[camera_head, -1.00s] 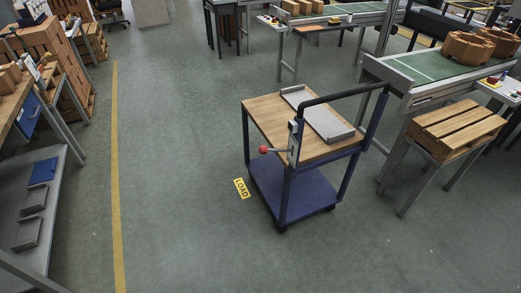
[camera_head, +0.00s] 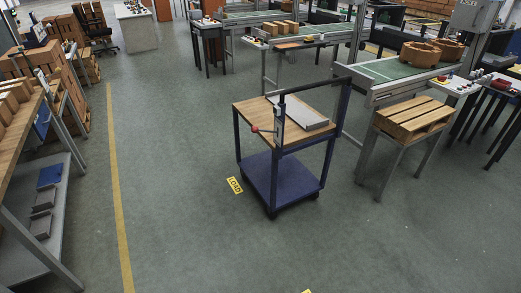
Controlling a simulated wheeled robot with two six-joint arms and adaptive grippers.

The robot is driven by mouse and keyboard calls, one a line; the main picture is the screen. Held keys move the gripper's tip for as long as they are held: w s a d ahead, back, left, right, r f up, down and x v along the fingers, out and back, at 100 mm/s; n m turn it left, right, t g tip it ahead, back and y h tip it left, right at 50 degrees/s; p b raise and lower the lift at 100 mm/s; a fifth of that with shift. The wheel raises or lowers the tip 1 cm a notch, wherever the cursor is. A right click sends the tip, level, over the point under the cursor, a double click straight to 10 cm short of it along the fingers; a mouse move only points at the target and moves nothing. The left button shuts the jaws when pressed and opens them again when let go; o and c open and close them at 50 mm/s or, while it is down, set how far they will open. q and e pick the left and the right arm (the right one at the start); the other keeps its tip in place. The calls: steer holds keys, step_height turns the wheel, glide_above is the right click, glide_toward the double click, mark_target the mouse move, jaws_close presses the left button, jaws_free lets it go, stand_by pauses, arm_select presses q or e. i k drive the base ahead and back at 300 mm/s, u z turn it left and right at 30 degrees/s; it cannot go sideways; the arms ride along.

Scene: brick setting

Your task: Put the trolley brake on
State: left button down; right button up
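The trolley (camera_head: 290,177) stands on the floor right of centre in the head view, with a wooden top, blue legs, a blue lower shelf and a dark push handle (camera_head: 313,85). A red knob (camera_head: 255,129) on a lever sticks out to the left from a grey plate (camera_head: 279,122) at the trolley's near side. It looks like the brake lever, but the frame does not show whether the brake is on. A grey tray (camera_head: 306,116) lies on the trolley top. Neither of my grippers shows in the head view.
A yellow LOAD sign (camera_head: 235,185) is on the floor left of the trolley. A stand with a wooden pallet (camera_head: 412,117) and a conveyor (camera_head: 390,70) are at the right. A workbench (camera_head: 17,134) is at the left.

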mark_target(255, 129)
steer(key=k, duration=0.3)
steer(key=z, duration=0.8)
steer(key=i, duration=0.8)
steer(key=z, duration=0.5)
steer(key=i, duration=1)
steer(key=u, duration=0.9)
steer(key=i, duration=0.35)
steer(key=u, duration=0.2)
